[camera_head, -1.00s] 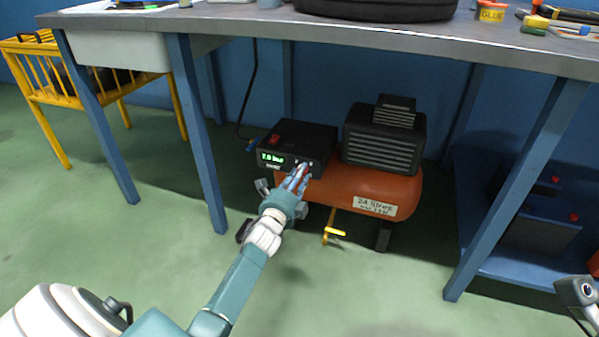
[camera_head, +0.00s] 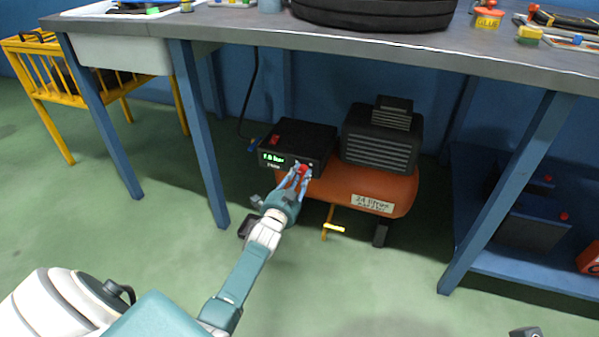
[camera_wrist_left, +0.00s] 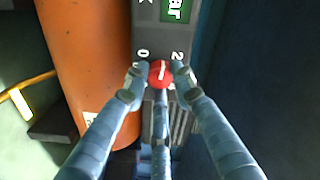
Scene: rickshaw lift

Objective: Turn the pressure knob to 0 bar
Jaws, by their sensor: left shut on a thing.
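The black compressor control box (camera_head: 302,138) sits under the workbench. Its green display (camera_head: 277,159) is lit, but I cannot read its number surely. The red pressure knob (camera_wrist_left: 160,73) shows in the left wrist view with a white pointer mark, between a printed 0 on the left and a 2 on the right. It also shows in the head view (camera_head: 303,170), partly covered by fingers. My left gripper (camera_head: 300,173) is shut on the knob; in the left wrist view (camera_wrist_left: 158,74) its blue-grey fingers surround it.
The orange tank (camera_head: 345,187) with a dark motor (camera_head: 382,137) stands beside the box. A yellow-handled valve (camera_head: 334,228) hangs below the tank. Blue bench legs (camera_head: 198,130) stand left and right. The green floor in front is mostly clear.

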